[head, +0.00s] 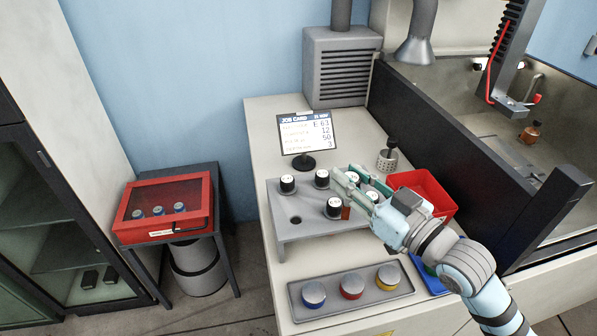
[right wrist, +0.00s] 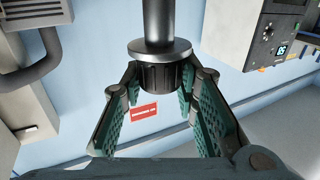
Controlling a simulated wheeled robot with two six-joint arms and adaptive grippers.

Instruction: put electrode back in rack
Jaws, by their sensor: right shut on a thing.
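The grey rack (head: 285,233) stands on the bench with several black-capped, white-topped electrodes in it, such as one at its back left (head: 287,184) and one at its front (head: 334,208). An empty hole (head: 295,220) shows at its front left. My right gripper (head: 350,180) is over the rack's right part, shut on an electrode (right wrist: 160,74). In the right wrist view its dark ribbed cap is between the fingers, with a metal flange and shaft beyond. In the head view the fingers partly hide it, so I cannot tell its height above the rack. My left gripper is out of view.
A job card (head: 306,134) stands behind the rack. A perforated metal cup (head: 387,160) and a red bin (head: 440,203) are at the right, before a dark partition (head: 450,130). A grey tray (head: 335,309) with three coloured-lid jars lies in front, beside a blue bin (head: 418,268).

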